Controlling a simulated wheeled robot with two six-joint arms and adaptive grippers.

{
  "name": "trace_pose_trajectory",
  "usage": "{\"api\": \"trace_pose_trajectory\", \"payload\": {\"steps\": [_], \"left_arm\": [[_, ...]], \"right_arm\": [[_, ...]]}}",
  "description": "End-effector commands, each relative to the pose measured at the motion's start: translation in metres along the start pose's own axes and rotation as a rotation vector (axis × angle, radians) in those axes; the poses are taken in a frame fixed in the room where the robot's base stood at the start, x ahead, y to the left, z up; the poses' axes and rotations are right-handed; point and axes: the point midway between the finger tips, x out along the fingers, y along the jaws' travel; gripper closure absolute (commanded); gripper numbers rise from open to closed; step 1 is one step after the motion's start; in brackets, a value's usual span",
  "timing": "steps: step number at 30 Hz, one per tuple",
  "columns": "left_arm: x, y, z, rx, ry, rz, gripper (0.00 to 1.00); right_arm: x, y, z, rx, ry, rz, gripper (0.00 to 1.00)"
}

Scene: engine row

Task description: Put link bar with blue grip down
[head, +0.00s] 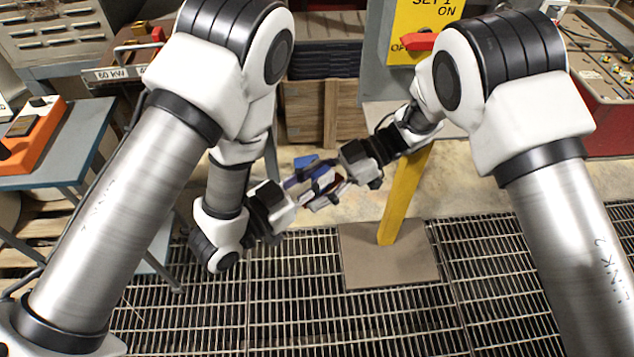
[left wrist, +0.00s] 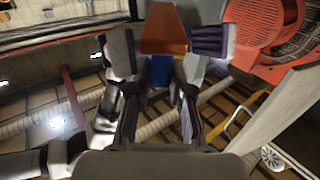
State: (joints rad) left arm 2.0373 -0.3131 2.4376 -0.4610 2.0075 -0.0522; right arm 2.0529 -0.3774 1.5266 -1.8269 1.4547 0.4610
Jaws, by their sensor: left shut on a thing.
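The link bar is mostly hidden between my two grippers, which meet nose to nose in the middle of the head view. Its blue grip (head: 306,160) shows there as a small blue patch. In the left wrist view a blue part (left wrist: 160,74) shows between the fingers, with an orange-red block (left wrist: 163,30) beyond it. My left gripper (head: 306,188) is shut on the bar, held in the air. My right gripper (head: 330,180) faces it from the right. Its fingers appear on either side of the orange-red block; whether they touch it I cannot tell.
A yellow post (head: 402,195) on a flat brown base (head: 388,262) stands just right of the grippers. Metal floor grating (head: 290,310) lies below. A grey table (head: 72,142) with an orange device is at left. A red console (head: 604,100) is at right.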

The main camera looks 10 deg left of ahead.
Motion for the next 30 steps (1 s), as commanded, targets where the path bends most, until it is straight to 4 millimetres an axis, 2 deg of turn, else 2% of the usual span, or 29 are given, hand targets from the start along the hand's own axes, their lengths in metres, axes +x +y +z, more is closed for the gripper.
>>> {"api": "trace_pose_trajectory", "payload": {"steps": [1,4,5,7,8,9,10,20,23,24,26,29,30], "left_arm": [[0.0,0.0,0.0,0.0,0.001,0.0,1.0],[0.0,0.0,0.0,0.0,0.001,0.001,1.0],[0.0,0.0,0.0,0.0,0.001,0.001,1.0],[0.0,0.0,0.0,-0.001,0.0,0.001,1.0],[0.0,0.0,0.0,-0.001,0.0,0.001,0.71],[0.0,0.0,0.0,-0.001,0.0,0.001,0.57],[0.0,0.001,0.0,-0.001,-0.001,0.002,0.49],[0.001,-0.002,-0.002,0.02,0.004,-0.004,0.49],[0.008,-0.013,-0.018,0.142,0.038,-0.032,0.49],[0.013,-0.021,-0.029,0.226,0.06,-0.055,0.49],[0.019,-0.045,-0.035,0.389,0.029,-0.133,0.49],[0.009,-0.087,0.002,0.481,-0.185,-0.246,0.49],[-0.001,-0.089,0.028,0.413,-0.269,-0.252,0.49]], "right_arm": [[0.0,0.0,0.0,0.0,0.0,0.0,0.62],[0.0,0.0,0.0,0.0,0.0,0.001,0.97],[0.0,0.001,0.0,0.0,0.0,0.001,1.0],[0.0,0.001,0.0,-0.001,0.0,0.002,1.0],[-0.001,0.001,-0.001,-0.001,0.0,0.003,1.0],[-0.001,0.001,-0.001,-0.001,0.0,0.003,1.0],[-0.001,0.001,-0.001,-0.001,0.0,0.003,1.0],[-0.001,0.001,-0.001,-0.001,0.001,0.002,1.0],[-0.001,0.0,-0.001,-0.001,0.001,0.001,1.0],[-0.001,0.0,-0.001,0.0,0.0,0.0,1.0],[0.0,0.0,0.0,0.0,0.0,0.0,1.0],[0.0,0.0,0.0,0.0,0.0,0.0,1.0],[0.0,0.0,0.0,0.0,0.0,0.0,1.0]]}}
